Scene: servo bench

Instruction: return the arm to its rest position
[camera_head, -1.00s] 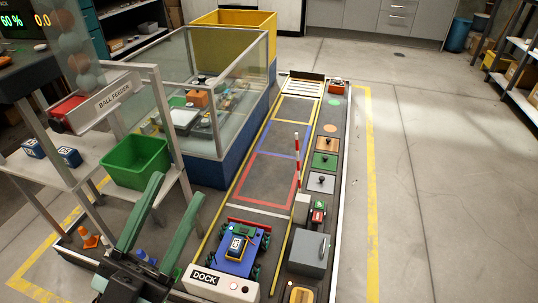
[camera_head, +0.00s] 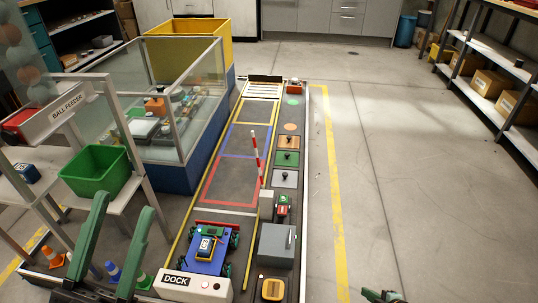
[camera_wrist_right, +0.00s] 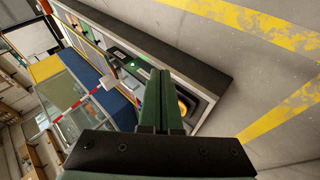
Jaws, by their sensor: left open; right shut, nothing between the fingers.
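My left gripper (camera_head: 125,203) is at the lower left of the head view, its two green fingers spread apart and pointing up, with nothing between them. It is in front of the ball feeder stand and left of the dock. My right gripper (camera_head: 383,296) barely enters the head view at the bottom edge, over the floor right of the yellow line. In the right wrist view its green fingers (camera_wrist_right: 163,75) lie together, empty. Behind them are the bench edge and the floor.
The blue cart (camera_head: 205,248) with a small battery-like block stands behind the DOCK box (camera_head: 190,284). A green bin (camera_head: 97,170) sits on the feeder shelf. A grey box (camera_head: 277,245) and a striped pole (camera_head: 256,160) stand on the bench. The floor at right is clear.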

